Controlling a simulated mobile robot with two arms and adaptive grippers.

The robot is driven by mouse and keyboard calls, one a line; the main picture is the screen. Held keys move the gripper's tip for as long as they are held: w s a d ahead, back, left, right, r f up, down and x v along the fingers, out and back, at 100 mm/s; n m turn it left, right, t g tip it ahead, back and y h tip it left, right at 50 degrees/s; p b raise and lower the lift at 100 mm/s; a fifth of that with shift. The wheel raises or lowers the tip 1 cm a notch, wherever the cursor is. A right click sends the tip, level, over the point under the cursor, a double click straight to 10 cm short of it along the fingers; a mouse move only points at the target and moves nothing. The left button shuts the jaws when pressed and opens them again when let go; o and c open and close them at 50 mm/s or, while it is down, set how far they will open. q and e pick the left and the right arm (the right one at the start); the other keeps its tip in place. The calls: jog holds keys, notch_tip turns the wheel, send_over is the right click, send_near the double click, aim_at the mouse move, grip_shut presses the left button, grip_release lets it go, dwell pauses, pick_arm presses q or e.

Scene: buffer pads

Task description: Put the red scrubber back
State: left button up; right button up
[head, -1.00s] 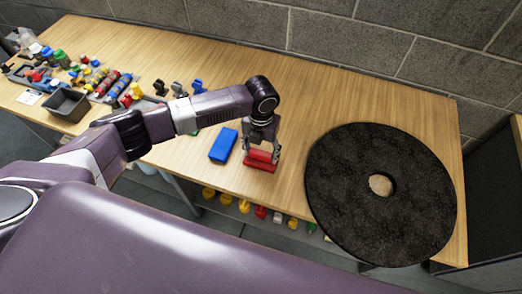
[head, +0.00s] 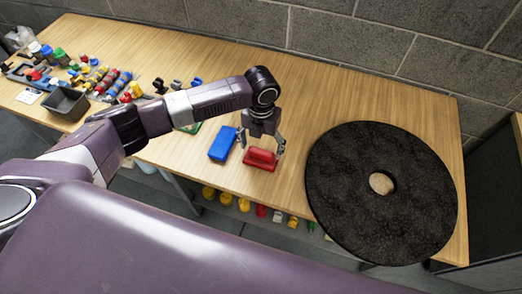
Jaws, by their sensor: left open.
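The red scrubber (head: 260,160) lies on the wooden table, near its front edge. A blue block (head: 223,144) lies just to its left, with a small gap between them. My left gripper (head: 260,147) is open at the scrubber, its fingers spread toward the scrubber's two ends. Whether the fingertips touch it I cannot tell. My right gripper is out of view.
A large black round pad (head: 340,190) with a centre hole covers the table's right end. A grey bin (head: 67,103) and several small coloured items stand at the left. A grey block wall is behind. The table's back middle is clear.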

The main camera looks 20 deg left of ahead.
aim_at(261, 151)
pick_arm(q)
notch_tip(261, 151, up, 10)
jog(key=b, duration=0.2)
jog(key=shift+f, duration=0.1)
dwell(0.4)
